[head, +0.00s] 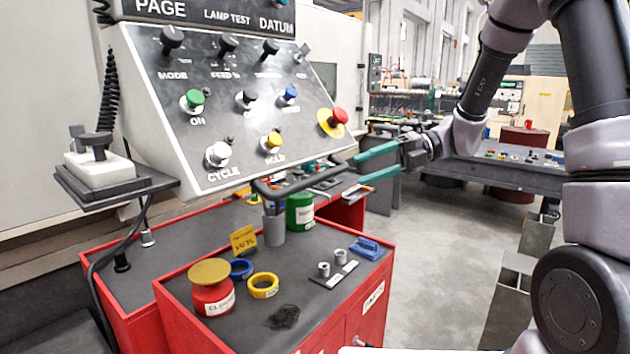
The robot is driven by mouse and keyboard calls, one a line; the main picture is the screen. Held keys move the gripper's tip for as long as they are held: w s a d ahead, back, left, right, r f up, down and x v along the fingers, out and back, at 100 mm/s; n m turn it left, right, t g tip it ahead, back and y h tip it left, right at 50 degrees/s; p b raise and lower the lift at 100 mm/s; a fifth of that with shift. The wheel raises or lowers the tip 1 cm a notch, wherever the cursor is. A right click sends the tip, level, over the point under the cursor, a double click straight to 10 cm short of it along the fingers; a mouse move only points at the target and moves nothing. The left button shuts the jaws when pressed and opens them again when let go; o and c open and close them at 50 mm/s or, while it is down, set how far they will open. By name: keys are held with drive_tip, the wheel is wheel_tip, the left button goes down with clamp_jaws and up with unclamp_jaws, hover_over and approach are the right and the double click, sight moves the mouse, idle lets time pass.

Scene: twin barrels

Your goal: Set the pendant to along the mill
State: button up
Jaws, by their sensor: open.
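The pendant (100,168) is a pale box with a dark knob (96,145) on top and a smaller dark piece at its left. It rests on a dark shelf (140,186) at the left of the control panel, with a black coiled cord (107,90) above it. The marks around its knob are too small to read. My gripper (358,169) has two teal fingers, apart and with nothing seen between them. It is right of the panel, far from the pendant, its fingertips pointing left near the end of a dark bar handle.
The sloping control panel (200,130) with knobs and coloured buttons stands between my gripper and the pendant. Its dark bar handle (300,183) juts out below. A red cart (240,300) below holds a red tin, rings and small parts. Grey floor (430,260) is open at right.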

sight(322, 179)
drive_tip(key=a+f+m, duration=0.1)
drive_tip(key=a, duration=0.3)
drive_tip(key=a+f+m+y, duration=0.1)
drive_tip(key=a+m, duration=0.1)
drive_tip(key=a, duration=0.2)
drive_tip(key=a+f+m, duration=0.1)
drive_tip(key=a, duration=0.3)
drive_tip(key=shift+w+f+y, duration=0.25)
drive_tip(key=shift+w+y, duration=0.1)
drive_tip(key=shift+y, duration=0.05)
clamp_jaws()
drive_tip(key=shift+d, duration=0.1)
idle(0.9)
